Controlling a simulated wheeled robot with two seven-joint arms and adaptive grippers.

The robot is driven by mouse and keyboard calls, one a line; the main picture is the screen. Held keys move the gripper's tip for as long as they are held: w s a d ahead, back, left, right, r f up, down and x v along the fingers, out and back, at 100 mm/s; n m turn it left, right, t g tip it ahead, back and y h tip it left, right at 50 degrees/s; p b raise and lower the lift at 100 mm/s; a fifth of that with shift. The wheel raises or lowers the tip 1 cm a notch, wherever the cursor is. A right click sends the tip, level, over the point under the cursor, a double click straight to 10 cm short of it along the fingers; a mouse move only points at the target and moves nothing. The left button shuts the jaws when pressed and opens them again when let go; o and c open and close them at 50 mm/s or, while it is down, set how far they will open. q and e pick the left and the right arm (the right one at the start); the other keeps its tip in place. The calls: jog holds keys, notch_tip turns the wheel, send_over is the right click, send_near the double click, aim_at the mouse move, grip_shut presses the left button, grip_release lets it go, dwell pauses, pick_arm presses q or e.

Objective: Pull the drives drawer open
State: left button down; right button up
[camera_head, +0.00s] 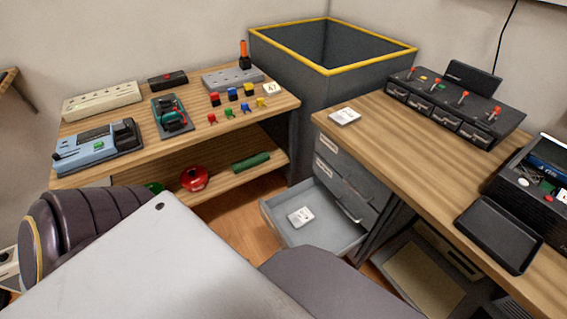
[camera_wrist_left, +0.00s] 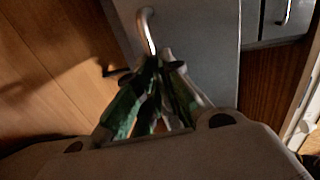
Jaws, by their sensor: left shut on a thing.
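A grey drawer (camera_head: 335,238) stands pulled out low in the cabinet (camera_head: 347,175) under the right-hand table, with a small white labelled box (camera_head: 301,216) inside. The labels are too small to read, so I cannot tell which drawer is the drives drawer. In the left wrist view my left gripper (camera_wrist_left: 160,68) is shut on a curved metal handle (camera_wrist_left: 147,28) at a grey drawer front (camera_wrist_left: 200,70). In the head view my left arm hides this gripper and the open drawer's front. My right gripper is not in view.
A tall grey bin (camera_head: 290,90) with a yellow rim stands behind. The right-hand table (camera_head: 400,150) carries a black drive dock (camera_head: 455,107) and an empty black tray (camera_head: 497,235). The left-hand bench (camera_head: 215,130) holds tools. Some wooden floor (camera_head: 235,220) is clear between them.

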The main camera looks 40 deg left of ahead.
pick_arm(q)
jog(key=c, duration=1.6)
grip_release()
jog(key=shift+o, duration=0.2)
jog(key=shift+s, duration=0.1)
jog(key=v, duration=1.2)
